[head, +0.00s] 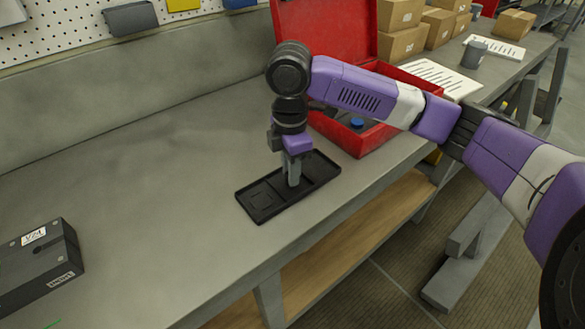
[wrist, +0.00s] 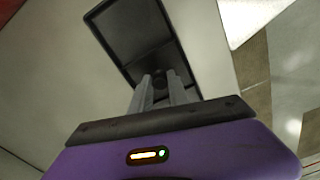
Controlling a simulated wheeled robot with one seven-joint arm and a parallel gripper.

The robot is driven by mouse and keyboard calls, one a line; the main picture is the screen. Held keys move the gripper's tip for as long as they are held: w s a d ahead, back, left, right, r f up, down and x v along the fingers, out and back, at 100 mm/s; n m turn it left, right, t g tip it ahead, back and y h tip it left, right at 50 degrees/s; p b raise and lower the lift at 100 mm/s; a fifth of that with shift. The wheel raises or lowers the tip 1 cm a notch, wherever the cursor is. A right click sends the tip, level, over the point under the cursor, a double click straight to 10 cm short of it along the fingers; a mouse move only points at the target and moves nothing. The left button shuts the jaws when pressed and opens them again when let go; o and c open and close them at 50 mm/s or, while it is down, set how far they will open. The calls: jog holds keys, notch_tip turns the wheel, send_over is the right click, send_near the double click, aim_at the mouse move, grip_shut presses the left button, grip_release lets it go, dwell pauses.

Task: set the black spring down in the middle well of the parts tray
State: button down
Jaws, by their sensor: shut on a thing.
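The black parts tray (head: 276,211) lies on the grey bench in the head view, and one of its wells fills the top of the wrist view (wrist: 128,32). My gripper (head: 293,183) points straight down over the middle of the tray, its fingertips low at the middle well. In the wrist view my gripper (wrist: 162,82) is shut on a small dark thing, the black spring (wrist: 159,80), between the fingertips. The spring is hard to tell from the black tray behind it. Whether it touches the well floor cannot be seen.
An open red toolbox (head: 362,140) stands just behind and right of the tray, close to my arm. A dark grey box (head: 38,268) sits at the left front. Cardboard boxes (head: 405,45), papers and a grey cup (head: 474,54) are farther right. The bench left of the tray is clear.

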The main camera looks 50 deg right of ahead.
jog(key=c, duration=1.2)
grip_release()
jog(key=shift+r, duration=3.95)
